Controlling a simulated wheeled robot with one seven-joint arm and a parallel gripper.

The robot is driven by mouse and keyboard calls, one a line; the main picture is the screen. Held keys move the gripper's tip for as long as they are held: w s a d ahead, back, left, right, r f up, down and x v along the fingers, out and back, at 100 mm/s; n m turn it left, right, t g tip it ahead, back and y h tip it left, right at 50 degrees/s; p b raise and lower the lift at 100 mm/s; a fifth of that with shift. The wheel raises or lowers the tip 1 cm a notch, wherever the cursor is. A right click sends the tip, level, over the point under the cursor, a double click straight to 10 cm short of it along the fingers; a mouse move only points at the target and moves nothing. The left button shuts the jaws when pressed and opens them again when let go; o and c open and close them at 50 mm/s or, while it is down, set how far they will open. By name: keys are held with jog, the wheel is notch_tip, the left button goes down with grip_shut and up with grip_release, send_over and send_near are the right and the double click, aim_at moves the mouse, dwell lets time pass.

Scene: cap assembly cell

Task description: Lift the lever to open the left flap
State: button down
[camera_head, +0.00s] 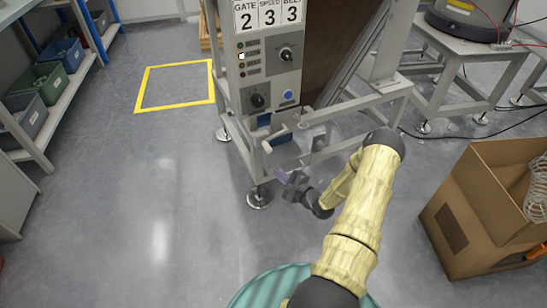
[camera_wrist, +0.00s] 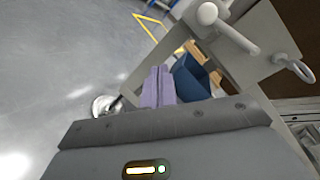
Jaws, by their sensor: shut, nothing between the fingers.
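The grey machine frame carries a light grey lever with a rounded end (camera_head: 268,146), which shows large at the top of the wrist view (camera_wrist: 208,14). A dark blue part (camera_head: 264,120) sits just above the lever; a blue part also shows right beside my fingers in the wrist view (camera_wrist: 190,80). I cannot tell whether either is the left flap. My gripper (camera_head: 282,174) is below and slightly right of the lever, apart from it. Its purple fingers (camera_wrist: 158,86) are shut together and empty, with the lever beyond them at upper right.
A control panel (camera_head: 271,75) with knobs stands above the lever. Grey frame bars (camera_head: 355,108) run right of my gripper. An open cardboard box (camera_head: 470,215) stands at right. Shelves with bins (camera_head: 45,85) are at left. The floor between is clear.

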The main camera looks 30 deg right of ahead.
jog(key=s+d+m+t, duration=0.1)
jog(key=m, duration=0.1)
jog(key=s+d+f+m+t+h, duration=0.1)
jog(key=s+m, duration=0.1)
jog(key=s+m+t+h, duration=0.1)
jog(key=m+t, duration=0.1)
jog(key=m, duration=0.1)
jog(key=shift+s+d+f, duration=0.15)
jog(key=shift+s+d, duration=0.15)
jog(key=shift+d, duration=0.1)
jog(key=w+a+r+b, duration=0.2)
jog(key=w+r+b, duration=0.2)
jog(key=w, duration=0.6)
jog(key=shift+a+r, duration=0.35)
jog(key=shift+r, duration=0.55)
jog(key=shift+a, duration=0.15)
